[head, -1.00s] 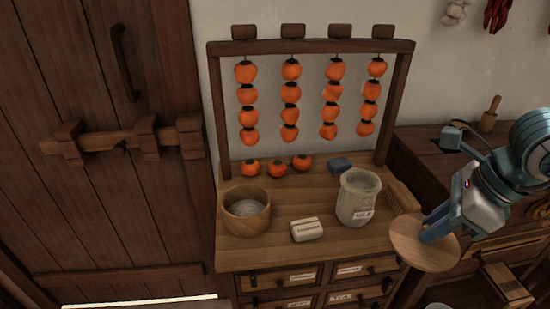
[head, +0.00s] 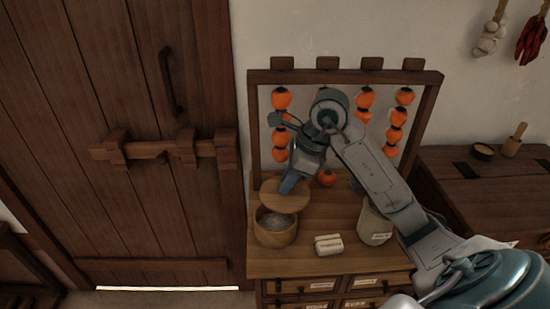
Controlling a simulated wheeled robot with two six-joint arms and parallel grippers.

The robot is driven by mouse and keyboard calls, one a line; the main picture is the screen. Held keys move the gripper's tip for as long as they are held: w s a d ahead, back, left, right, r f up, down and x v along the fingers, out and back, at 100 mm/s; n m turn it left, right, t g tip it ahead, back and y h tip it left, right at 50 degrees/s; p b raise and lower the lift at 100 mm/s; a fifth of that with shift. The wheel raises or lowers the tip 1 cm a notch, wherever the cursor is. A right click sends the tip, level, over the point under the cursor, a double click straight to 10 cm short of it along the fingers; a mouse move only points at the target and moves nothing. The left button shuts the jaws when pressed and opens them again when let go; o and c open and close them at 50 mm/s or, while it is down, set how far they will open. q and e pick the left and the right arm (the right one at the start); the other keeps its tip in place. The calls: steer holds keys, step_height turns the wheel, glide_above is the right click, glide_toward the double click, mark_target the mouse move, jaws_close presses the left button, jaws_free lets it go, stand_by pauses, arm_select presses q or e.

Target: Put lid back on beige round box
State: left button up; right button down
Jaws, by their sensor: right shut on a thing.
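The beige round box (head: 275,237) is a round wooden tub at the left of the cabinet top, open, with grey contents showing inside. The lid (head: 280,201) is a flat round wooden disc. My right gripper (head: 288,186) is shut on the lid near its top middle. The lid is over the back part of the box's mouth, and the front of the opening is uncovered. I cannot tell whether the lid touches the rim. My left gripper is not in view.
A pale block (head: 328,245) lies right of the box. A beige labelled crock (head: 375,225) stands further right, partly behind my right arm. A wooden rack (head: 345,77) with strings of orange fruit rises behind. A dark door (head: 150,180) is at left.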

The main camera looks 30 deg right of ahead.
mark_target(278, 197)
steer(key=shift+w+a+f+p, duration=0.15)
steer(key=shift+w+a+p, duration=0.05)
steer(key=shift+w+p, duration=0.25)
steer(key=shift+w+a+f+p, duration=0.1)
steer(key=shift+w+a+p, duration=0.1)
steer(key=shift+w+p, duration=0.25)
steer(key=shift+w+a+f, duration=0.15)
steer(key=shift+w+f, duration=0.1)
steer(key=shift+f, duration=0.25)
step_height(278, 197, down, 5)
steer(key=b, duration=0.4)
steer(key=shift+f, duration=0.2)
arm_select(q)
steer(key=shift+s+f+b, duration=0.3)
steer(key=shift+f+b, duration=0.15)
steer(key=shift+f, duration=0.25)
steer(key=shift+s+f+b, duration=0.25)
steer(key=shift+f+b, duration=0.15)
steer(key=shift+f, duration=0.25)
arm_select(e)
steer(key=shift+f, duration=0.55)
arm_select(q)
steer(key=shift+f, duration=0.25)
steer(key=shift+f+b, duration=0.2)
steer(key=shift+b, duration=0.2)
arm_select(e)
steer(key=shift+f, duration=0.1)
steer(key=c, duration=0.7)
jaws_free()
steer(key=shift+c, duration=0.2)
